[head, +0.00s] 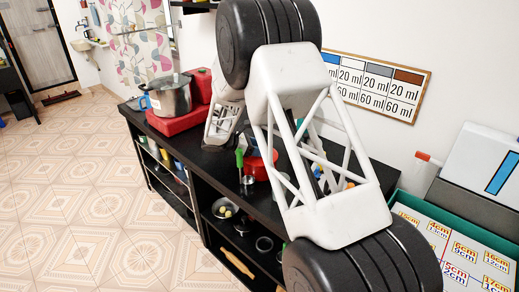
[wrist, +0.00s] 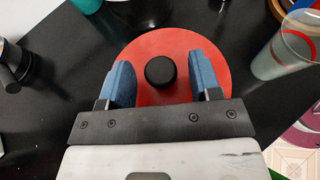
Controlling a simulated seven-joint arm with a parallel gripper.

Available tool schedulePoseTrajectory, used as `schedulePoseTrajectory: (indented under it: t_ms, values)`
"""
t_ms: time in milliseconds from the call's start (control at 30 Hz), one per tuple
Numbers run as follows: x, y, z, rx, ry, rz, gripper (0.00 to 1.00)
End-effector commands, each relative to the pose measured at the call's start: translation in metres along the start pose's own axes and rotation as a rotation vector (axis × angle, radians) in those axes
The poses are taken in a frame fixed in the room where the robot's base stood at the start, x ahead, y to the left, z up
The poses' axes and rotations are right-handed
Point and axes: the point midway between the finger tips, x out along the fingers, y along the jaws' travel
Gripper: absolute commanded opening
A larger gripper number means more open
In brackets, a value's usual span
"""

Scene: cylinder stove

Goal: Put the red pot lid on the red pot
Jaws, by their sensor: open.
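The red pot lid (wrist: 160,42) is a flat red disc with a black knob (wrist: 160,72), seen from above in the wrist view. My gripper (wrist: 161,66) is open over it, with one blue finger on each side of the knob. A gap shows between the knob and each finger. I cannot tell what lies under the lid. In the head view a red round body (head: 258,167) shows partly behind my arm on the black counter; I cannot tell whether it is the red pot. My gripper's fingers are hidden there.
A steel pot (head: 172,97) stands on a red stove (head: 180,121) at the counter's far end. In the wrist view a clear glass (wrist: 277,57) stands right of the lid and a dark object (wrist: 18,65) is at the left. Shelves below the counter (head: 150,125) hold several items.

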Motion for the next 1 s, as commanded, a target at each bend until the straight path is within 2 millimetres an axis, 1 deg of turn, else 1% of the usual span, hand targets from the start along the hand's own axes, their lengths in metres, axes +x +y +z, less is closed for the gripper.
schedulePoseTrajectory:
  t_ms: [500, 600, 800, 1000]
  values:
    - [-0.079, 0.000, 0.000, 0.000, 0.000, 0.003, 0.58]
    - [-0.090, 0.000, 0.000, 0.000, 0.000, 0.001, 0.58]
    - [-0.105, 0.000, 0.000, 0.000, 0.000, 0.001, 0.58]
    - [-0.108, 0.000, 0.000, 0.000, 0.000, 0.000, 0.58]
